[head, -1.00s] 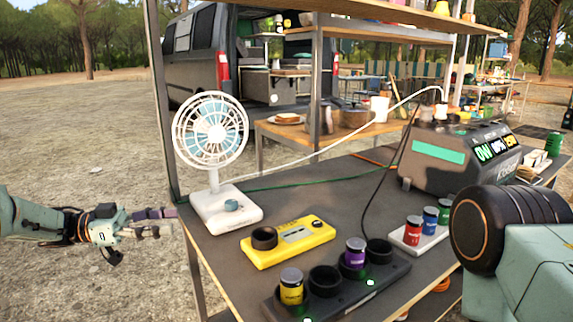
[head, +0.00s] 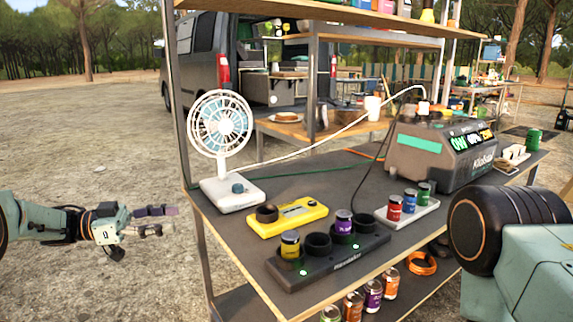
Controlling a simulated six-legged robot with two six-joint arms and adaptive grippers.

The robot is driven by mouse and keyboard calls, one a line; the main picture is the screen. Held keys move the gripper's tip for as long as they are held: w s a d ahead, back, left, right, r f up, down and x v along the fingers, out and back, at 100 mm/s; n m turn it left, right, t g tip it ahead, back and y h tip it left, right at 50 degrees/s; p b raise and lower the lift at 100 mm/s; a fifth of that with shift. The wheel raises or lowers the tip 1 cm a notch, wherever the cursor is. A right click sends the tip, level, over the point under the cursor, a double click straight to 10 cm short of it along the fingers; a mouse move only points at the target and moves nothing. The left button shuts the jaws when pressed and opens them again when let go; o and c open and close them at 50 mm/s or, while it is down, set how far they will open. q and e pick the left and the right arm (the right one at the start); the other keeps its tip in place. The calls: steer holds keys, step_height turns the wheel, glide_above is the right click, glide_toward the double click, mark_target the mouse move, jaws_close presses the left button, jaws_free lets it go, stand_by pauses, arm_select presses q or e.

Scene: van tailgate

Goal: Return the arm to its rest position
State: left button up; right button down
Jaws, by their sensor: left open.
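My left gripper (head: 156,221) is open and empty at the left, out over the gravel. It is apart from the workbench (head: 232,239), left of its near left corner. Part of my right arm shows at the lower right edge, but its gripper is not in the picture.
On the bench stand a white fan (head: 221,130), a yellow tester (head: 288,217), a black charger (head: 330,255) with a yellow and a purple cell, a white tray (head: 408,212) of cells and a grey power station (head: 440,153).

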arm_select(q)
steer(key=w+f+n+t+y+p, duration=0.1)
steer(key=w+f+n+t+y, duration=0.45)
steer(key=f+n+t, duration=0.4)
steer(key=s+d+f+n+g+y+p, duration=0.25)
steer(key=s+f+n+y, duration=0.4)
steer(key=s+f, duration=0.7)
steer(key=s+f+g+y+p, duration=0.2)
steer(key=s+f+g, duration=0.1)
steer(key=s, duration=0.7)
steer(key=s+f+g+y+p, duration=0.15)
steer(key=s+g, duration=0.25)
steer(key=s, duration=0.7)
steer(key=s+r+g+y+p, duration=0.1)
steer(key=s+r+g, duration=0.1)
steer(key=s, duration=0.5)
steer(key=s+d+r+g+y+p, duration=0.1)
steer(key=s+r+g+p, duration=0.1)
steer(key=s, duration=0.6)
steer(key=shift+s+r+n+p, duration=0.2)
steer(key=shift+r+n+p, duration=0.1)
steer(key=shift+r, duration=0.3)
